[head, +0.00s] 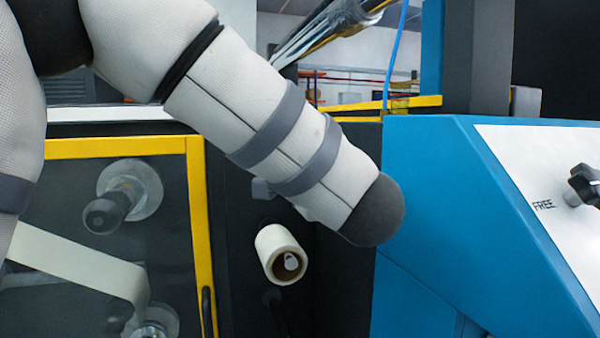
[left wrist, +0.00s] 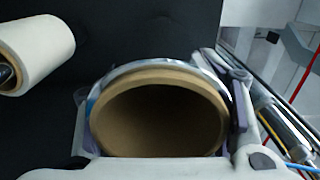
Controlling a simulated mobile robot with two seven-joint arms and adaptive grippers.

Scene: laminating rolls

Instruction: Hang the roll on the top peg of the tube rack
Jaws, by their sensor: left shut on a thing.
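In the left wrist view my left gripper (left wrist: 160,108) is shut on a roll (left wrist: 157,78). Its wide brown cardboard core faces the camera, with a thin shiny rim around it. Finger parts lie on both sides of the roll. In the head view my arm hides this gripper and the held roll. A white roll (head: 274,243) hangs on a peg (head: 291,262) of the dark tube rack (head: 235,265). That roll also shows at upper left in the left wrist view, apart from the held one. The top peg cannot be made out clearly.
A yellow-framed panel (head: 197,220) with rollers stands left of the rack. A blue machine housing (head: 450,210) with a white panel and a black knob (head: 584,184) is close on the right.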

